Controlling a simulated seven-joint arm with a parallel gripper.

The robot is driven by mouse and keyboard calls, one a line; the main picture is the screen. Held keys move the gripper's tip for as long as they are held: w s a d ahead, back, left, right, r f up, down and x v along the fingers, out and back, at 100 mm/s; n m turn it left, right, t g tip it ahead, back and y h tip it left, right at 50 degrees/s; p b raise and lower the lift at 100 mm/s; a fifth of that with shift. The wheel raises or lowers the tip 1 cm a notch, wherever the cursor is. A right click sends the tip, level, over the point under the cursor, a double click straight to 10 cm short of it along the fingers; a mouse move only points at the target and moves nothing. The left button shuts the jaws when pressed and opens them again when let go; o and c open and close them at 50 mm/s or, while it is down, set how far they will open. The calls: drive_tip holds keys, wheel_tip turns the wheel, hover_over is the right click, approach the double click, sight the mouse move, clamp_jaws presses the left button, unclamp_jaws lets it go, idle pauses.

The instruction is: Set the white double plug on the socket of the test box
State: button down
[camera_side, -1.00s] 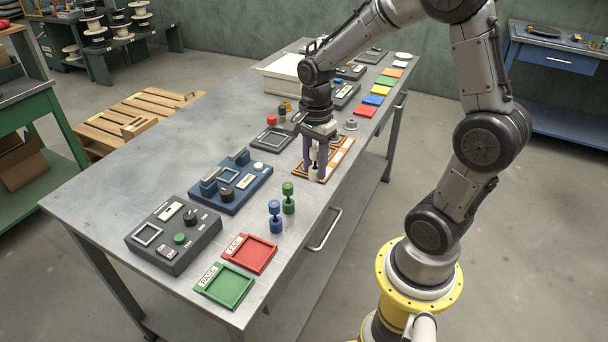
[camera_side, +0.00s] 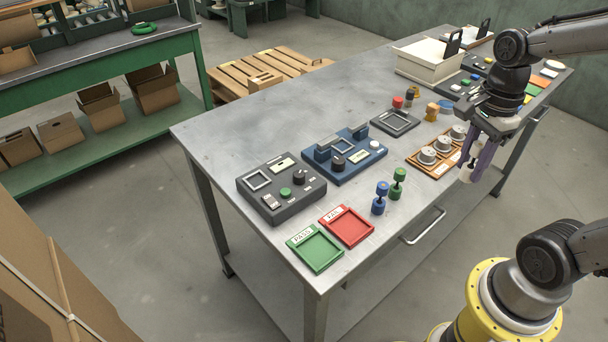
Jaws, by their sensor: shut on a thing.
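My gripper (camera_side: 475,168) has purple fingers pointing down, shut on the white double plug (camera_side: 465,174). Only the plug's lower end shows clearly; the fingers hide the rest. It appears just in front of the orange tray, close to the table's front edge; its exact height I cannot tell. The dark grey box (camera_side: 309,200) at the table's near left has a pale square frame, a small display, a black knob and a green button. I take it for the test box, but a blue box (camera_side: 350,172) with two upright blocks stands beside it. I cannot clearly make out the socket.
Blue (camera_side: 380,198) and green (camera_side: 398,183) double plugs stand near the front edge. Green (camera_side: 315,249) and red (camera_side: 346,227) trays lie at the near corner. The orange tray (camera_side: 422,165) holds several metal spools. A dark framed pad (camera_side: 396,123) lies behind. Bare tabletop extends along the back left.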

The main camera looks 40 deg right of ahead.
drive_tip(key=w+a+r+m, duration=0.1)
drive_tip(key=w+a+r, duration=0.15)
drive_tip(key=w, duration=0.35)
drive_tip(key=w+a+r, duration=0.1)
drive_tip(key=w+r, duration=0.2)
drive_tip(key=w, duration=0.2)
drive_tip(key=n, duration=0.4)
hover_over(257, 182)
drive_tip(key=s, duration=0.1)
drive_tip(key=f, duration=1)
drive_tip(key=shift+d+f, duration=0.2)
drive_tip(key=shift+f, duration=0.2)
drive_tip(key=shift+w+a+f, duration=0.15)
drive_tip(key=shift+w+f, duration=0.35)
drive_tip(key=shift+f, duration=1.65)
drive_tip(key=shift+f, duration=0.3)
